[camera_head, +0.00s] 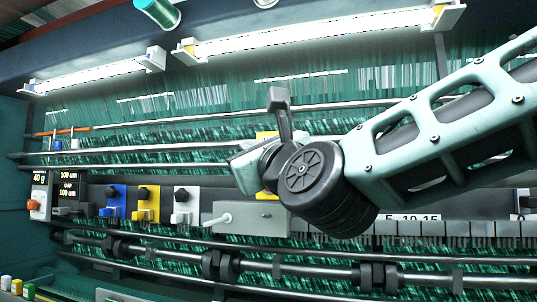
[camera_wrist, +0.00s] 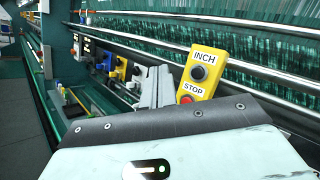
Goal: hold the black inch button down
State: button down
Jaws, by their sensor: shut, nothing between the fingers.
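A yellow control box (camera_wrist: 213,70) shows in the wrist view, right of centre. Its black button (camera_wrist: 199,73) sits under the word INCH, and a red button (camera_wrist: 187,99) sits under STOP, partly hidden by my gripper's housing. My gripper (camera_wrist: 155,88) shows its grey fingers shut and empty, left of the box in the picture. I see no contact between them and the black button. In the head view a yellow patch of the box (camera_head: 266,136) shows behind my wrist. Both buttons are hidden there, and the fingertips cannot be made out.
Metal rails (camera_head: 130,154) and green netting run across the machine behind the box. Blue (camera_head: 116,202), yellow (camera_head: 146,203) and grey (camera_head: 186,206) units with black knobs stand to the left. A grey box with a lever (camera_head: 250,218) lies below my wrist.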

jog(key=w+d, duration=0.3)
jog(key=w, duration=0.5)
dwell(1.4)
jog(key=shift+w+d+f+b, duration=0.1)
jog(key=shift+w+b, duration=0.25)
jog(key=shift+b, duration=0.15)
dwell(0.5)
jog(key=shift+w, duration=0.1)
